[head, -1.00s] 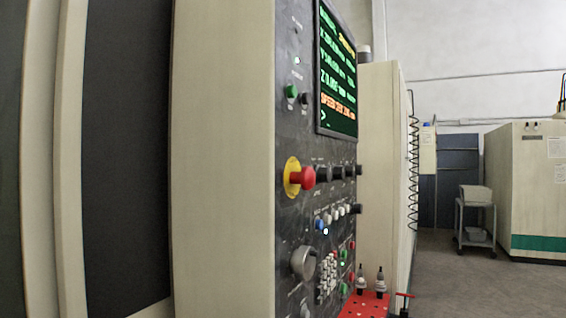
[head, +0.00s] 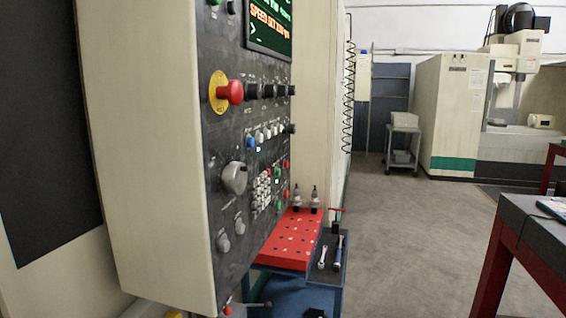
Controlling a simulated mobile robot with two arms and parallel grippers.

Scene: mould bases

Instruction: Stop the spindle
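The machine's control panel (head: 215,120) faces right at a steep angle in the head view. A red mushroom button (head: 232,92) on a yellow ring sits at its upper left. Below are a row of black knobs (head: 268,91), a row of small buttons (head: 265,135) with one blue, a large grey dial (head: 234,178), and a white keypad with red and green buttons (head: 278,174) beside it. The screen (head: 270,27) is cut off at the top and shows green and orange text. Button labels are too small to read. Neither gripper is in view.
A blue cart with a red perforated tray (head: 289,240), tool holders and wrenches stands beyond the panel. A dark-topped table with red legs (head: 535,225) is at the right. A grey trolley (head: 403,140) and another machine (head: 445,110) stand behind. The floor between is clear.

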